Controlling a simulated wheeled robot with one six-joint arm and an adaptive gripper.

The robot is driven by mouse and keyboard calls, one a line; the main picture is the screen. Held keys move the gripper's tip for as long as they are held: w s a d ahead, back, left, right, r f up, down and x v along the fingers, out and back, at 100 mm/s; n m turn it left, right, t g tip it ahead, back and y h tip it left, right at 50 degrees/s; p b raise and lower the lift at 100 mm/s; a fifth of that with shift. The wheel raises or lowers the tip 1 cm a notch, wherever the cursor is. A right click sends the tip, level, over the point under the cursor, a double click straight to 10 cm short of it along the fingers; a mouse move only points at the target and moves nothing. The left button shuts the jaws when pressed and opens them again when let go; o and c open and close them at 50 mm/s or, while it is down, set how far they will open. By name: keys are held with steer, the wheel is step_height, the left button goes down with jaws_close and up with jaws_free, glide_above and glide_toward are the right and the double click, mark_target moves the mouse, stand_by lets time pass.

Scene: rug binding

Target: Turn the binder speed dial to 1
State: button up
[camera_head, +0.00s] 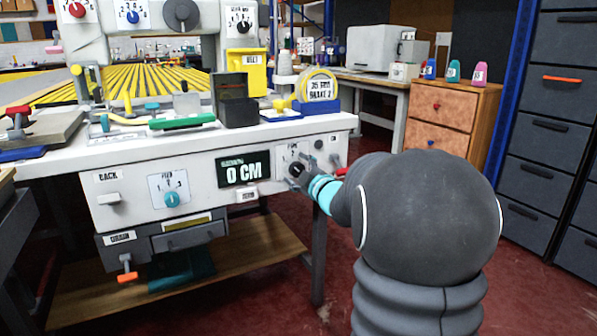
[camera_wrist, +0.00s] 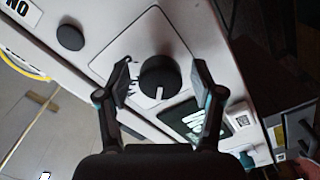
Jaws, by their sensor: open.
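A black round dial (camera_wrist: 158,77) with a white pointer line sits on a pale plate on the machine's front panel. In the wrist view the line points toward the bottom of the picture; the small marks around the dial are too blurred to read. The dial also shows in the head view (camera_head: 297,169), right of the display reading 0 CM, partly covered by my fingers. My gripper (camera_wrist: 160,70) is open, with one finger on each side of the dial. A gap shows on both sides in the wrist view. I cannot tell which dial is labelled binder speed.
Other dials are teal (camera_head: 171,199), red (camera_head: 77,9), blue (camera_head: 133,16) and black (camera_head: 243,26). A green display (camera_head: 244,169) and a small labelled button (camera_head: 246,195) are left of the gripper. A round black knob (camera_wrist: 70,37) is close by. A tape roll (camera_head: 318,88) stands above.

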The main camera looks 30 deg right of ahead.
steer(key=s, duration=1.2)
steer(key=shift+d, duration=0.2)
steer(key=shift+f, duration=0.1)
